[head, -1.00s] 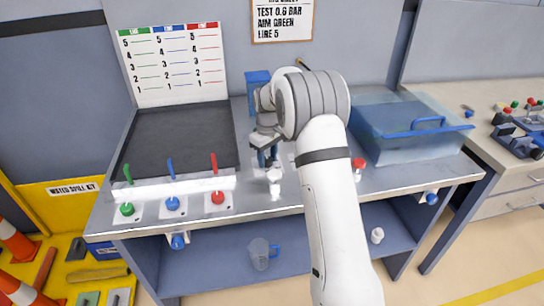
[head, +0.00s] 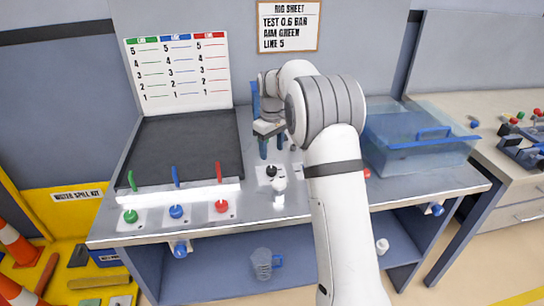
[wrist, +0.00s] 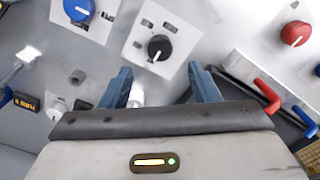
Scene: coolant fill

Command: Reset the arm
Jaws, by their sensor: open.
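My gripper (head: 271,147) is above the back middle of the grey bench (head: 150,226), its two blue fingers pointing down. In the wrist view my gripper (wrist: 163,82) is open, with nothing between its fingers. A black knob (head: 271,171) on a white plate is just in front of the fingers in the head view. In the wrist view the black knob (wrist: 159,48) is beyond the fingertips, apart from them, with a white mark on it. My arm hides part of the bench's right half.
Green, blue and red levers (head: 219,172) stand along the front of a black panel (head: 190,140). Round knobs (head: 176,212) sit before them. A clear blue lidded tank (head: 420,145) is at right. A jug (head: 264,263) is on the lower shelf. A rig sheet (head: 289,27) hangs behind.

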